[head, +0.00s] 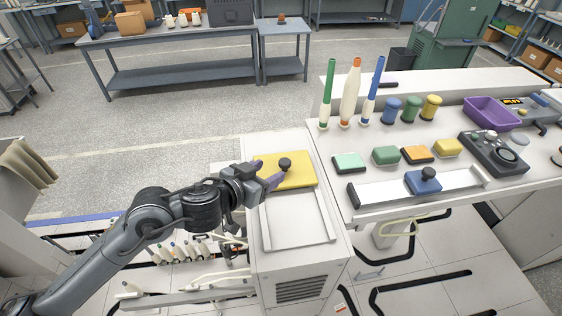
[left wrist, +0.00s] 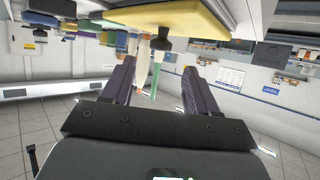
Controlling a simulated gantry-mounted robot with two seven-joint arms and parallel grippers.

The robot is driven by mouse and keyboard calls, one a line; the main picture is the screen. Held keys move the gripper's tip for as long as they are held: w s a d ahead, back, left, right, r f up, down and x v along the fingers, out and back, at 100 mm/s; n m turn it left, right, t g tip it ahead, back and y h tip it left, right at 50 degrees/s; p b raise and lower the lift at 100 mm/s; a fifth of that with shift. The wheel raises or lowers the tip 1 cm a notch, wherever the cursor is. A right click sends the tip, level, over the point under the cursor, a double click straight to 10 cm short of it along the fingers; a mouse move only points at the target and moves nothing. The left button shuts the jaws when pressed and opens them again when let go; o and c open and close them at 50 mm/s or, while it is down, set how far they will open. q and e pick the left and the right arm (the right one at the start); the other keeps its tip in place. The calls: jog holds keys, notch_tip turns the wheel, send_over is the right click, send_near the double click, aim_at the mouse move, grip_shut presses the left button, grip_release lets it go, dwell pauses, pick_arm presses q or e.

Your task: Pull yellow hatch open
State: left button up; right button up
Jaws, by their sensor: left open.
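The yellow hatch (head: 298,178) lies flat on top of the white cabinet (head: 262,148), with a dark round knob (head: 285,163) standing on it. A pale rectangular recess with a raised frame lies on the cabinet's near side. My left gripper (head: 277,179) is at the hatch's left side, its purple fingers pointing toward the knob. In the left wrist view the hatch (left wrist: 165,18) and its knob (left wrist: 161,43) appear at the top, beyond the open fingers (left wrist: 158,80). The fingers look apart from the knob. My right gripper is not in view.
A white workbench (head: 365,208) on the right holds cones, spools, coloured blocks, a purple tray (head: 492,112) and a slider with a blue block (head: 423,183). Several bobbins (head: 185,252) stand low, left of the cabinet. Open floor lies behind.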

aim_at(284, 163)
pick_arm(q)
jog(key=x, duration=0.7)
jog(key=shift+w+d+p, duration=0.1)
jog(key=shift+w+p, duration=0.05)
jog(key=shift+p, duration=0.25)
grip_shut()
